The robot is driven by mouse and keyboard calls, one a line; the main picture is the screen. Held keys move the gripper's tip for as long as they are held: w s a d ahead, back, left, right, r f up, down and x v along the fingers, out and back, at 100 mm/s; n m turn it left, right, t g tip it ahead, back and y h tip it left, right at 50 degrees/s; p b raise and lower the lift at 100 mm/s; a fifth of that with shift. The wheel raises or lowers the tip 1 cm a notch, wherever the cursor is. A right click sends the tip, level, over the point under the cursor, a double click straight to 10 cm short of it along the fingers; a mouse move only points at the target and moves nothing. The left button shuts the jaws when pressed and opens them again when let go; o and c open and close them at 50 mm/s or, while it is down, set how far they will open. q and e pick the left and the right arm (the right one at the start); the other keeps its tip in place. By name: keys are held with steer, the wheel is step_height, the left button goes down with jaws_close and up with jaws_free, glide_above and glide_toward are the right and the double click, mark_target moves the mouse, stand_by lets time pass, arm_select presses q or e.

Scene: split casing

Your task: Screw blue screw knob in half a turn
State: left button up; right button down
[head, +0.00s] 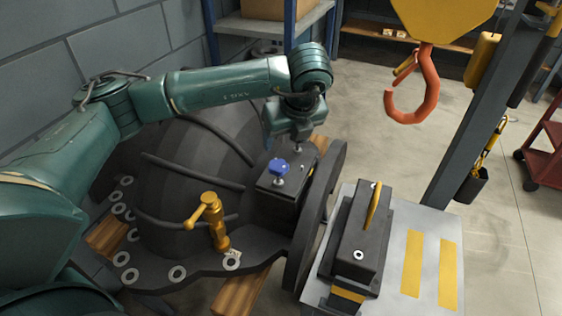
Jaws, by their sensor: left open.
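The blue screw knob (278,166) stands on top of a dark block (268,205) on the casing, with its metal shank showing below the blue head. My left gripper (285,140) hangs from the green arm just above and behind the knob in the head view. It is open and does not appear to hold the knob; its fingertips are small and dark. A second small metal screw (314,146) shows on the block behind the gripper. My right gripper is not in view.
The big dark casing (185,180) fills the left, with a brass valve handle (212,215) in front of the block. A grey table (435,225) bears a dark box with a yellow handle (372,205). An orange hook (414,95) hangs at the upper right. Open floor lies beyond.

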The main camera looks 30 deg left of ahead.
mark_target(278, 165)
arm_select(q)
steer(key=p+x, duration=0.1)
steer(key=x, duration=1.1)
steer(key=shift+f+p, duration=0.2)
steer(key=shift+p, duration=0.2)
steer(key=shift+c, duration=0.3)
steer(key=c, duration=0.9)
